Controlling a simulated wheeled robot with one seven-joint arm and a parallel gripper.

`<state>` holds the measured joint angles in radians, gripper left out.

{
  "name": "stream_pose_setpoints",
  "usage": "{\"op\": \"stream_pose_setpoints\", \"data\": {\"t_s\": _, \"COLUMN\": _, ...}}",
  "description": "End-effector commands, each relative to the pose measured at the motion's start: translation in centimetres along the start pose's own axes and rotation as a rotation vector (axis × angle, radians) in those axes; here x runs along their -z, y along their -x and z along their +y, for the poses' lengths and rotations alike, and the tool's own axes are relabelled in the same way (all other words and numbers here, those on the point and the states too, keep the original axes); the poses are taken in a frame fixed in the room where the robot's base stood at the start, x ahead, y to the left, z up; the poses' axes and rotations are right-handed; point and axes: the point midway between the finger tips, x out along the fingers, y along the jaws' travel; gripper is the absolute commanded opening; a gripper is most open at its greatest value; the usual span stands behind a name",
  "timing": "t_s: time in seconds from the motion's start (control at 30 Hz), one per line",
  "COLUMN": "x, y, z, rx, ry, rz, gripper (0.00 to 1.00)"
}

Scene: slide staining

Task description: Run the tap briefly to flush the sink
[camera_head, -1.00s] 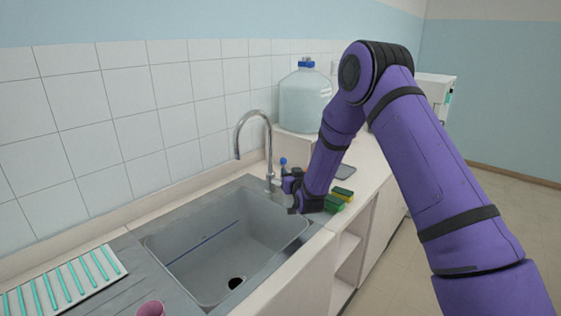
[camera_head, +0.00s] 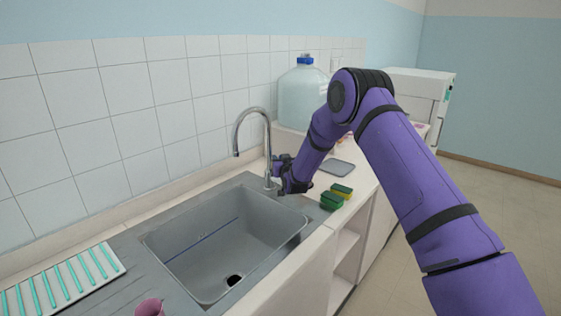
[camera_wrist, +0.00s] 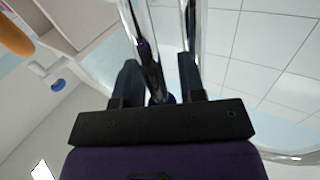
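The chrome tap (camera_head: 238,130) rises behind the sink, and its curved spout hangs over the basin. No water shows from it. The grey sink (camera_head: 215,245) has a dark drain near its front. My gripper (camera_head: 277,172) is at the tap's base, on its right side. In the wrist view my gripper (camera_wrist: 160,78) has its two dark fingers apart, with chrome tap parts (camera_wrist: 146,50) in front of and between them. A small blue part (camera_wrist: 168,98) shows low between the fingers. I cannot tell whether the fingers touch the tap. The blue-tipped piece by the tap is hidden in the head view.
A large water bottle (camera_head: 303,98) with a blue cap stands behind. A grey flat pad (camera_head: 338,167) lies on the counter. A striped drying rack (camera_head: 62,285) and pink cup (camera_head: 149,307) are at the front left.

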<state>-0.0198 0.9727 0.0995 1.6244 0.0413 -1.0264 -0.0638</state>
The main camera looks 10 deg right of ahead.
Motion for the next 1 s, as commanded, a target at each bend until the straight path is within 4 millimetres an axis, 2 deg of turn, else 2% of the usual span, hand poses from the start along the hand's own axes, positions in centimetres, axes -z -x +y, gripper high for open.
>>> {"op": "stream_pose_setpoints", "data": {"t_s": 0.27, "x": 0.0, "y": -0.2, "z": 0.0, "rx": 0.000, "ry": 0.000, "rz": 0.000, "gripper": 0.37}}
{"op": "stream_pose_setpoints", "data": {"t_s": 0.3, "x": 0.0, "y": -0.2, "z": 0.0, "rx": 0.000, "ry": 0.000, "rz": 0.000, "gripper": 0.32}}
{"op": "stream_pose_setpoints", "data": {"t_s": 0.43, "x": 0.0, "y": -0.2, "z": 0.0, "rx": 0.000, "ry": 0.000, "rz": 0.001, "gripper": 0.02}}
{"op": "stream_pose_setpoints", "data": {"t_s": 0.47, "x": 0.0, "y": -0.2, "z": 0.0, "rx": 0.000, "ry": 0.000, "rz": 0.001, "gripper": 0.00}}
{"op": "stream_pose_setpoints", "data": {"t_s": 0.67, "x": 0.1, "y": -0.4, "z": 0.3, "rx": -0.001, "ry": -0.029, "rz": -0.017, "gripper": 0.00}}
{"op": "stream_pose_setpoints", "data": {"t_s": 1.0, "x": -0.4, "y": -1.5, "z": 2.0, "rx": -0.006, "ry": -0.223, "rz": -0.146, "gripper": 0.00}}
